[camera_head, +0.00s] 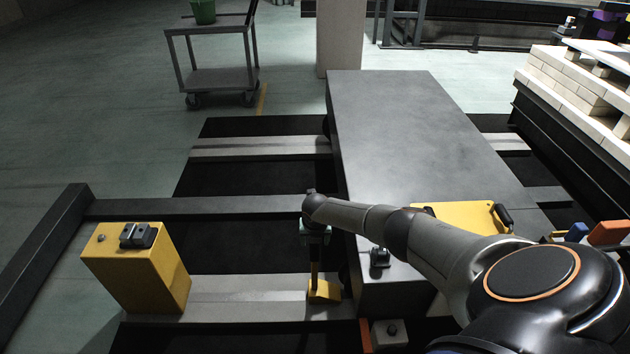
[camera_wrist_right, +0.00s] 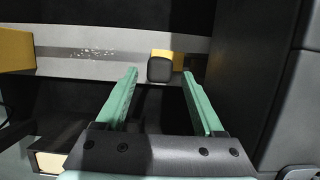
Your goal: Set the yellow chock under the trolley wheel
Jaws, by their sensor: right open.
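The yellow chock (camera_head: 325,291) sits on the pale rail strip (camera_head: 240,292), close to the left side of the long grey trolley (camera_head: 400,130). A dark handle (camera_head: 315,272) rises from it. A dark wheel edge (camera_head: 345,272) shows under the trolley, just right of the chock; whether they touch is unclear. My right gripper (camera_head: 315,238) points down above the handle. In the right wrist view, its green fingers (camera_wrist_right: 160,72) are open, with the handle's dark square end (camera_wrist_right: 160,69) between the tips in the picture and the yellow chock (camera_wrist_right: 165,54) behind it. My left gripper is out of view.
A yellow block (camera_head: 140,270) with a dark fitting stands on the rail strip at left. A small cart (camera_head: 212,78) carries a green bucket (camera_head: 204,12). Dark pits lie between the rails.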

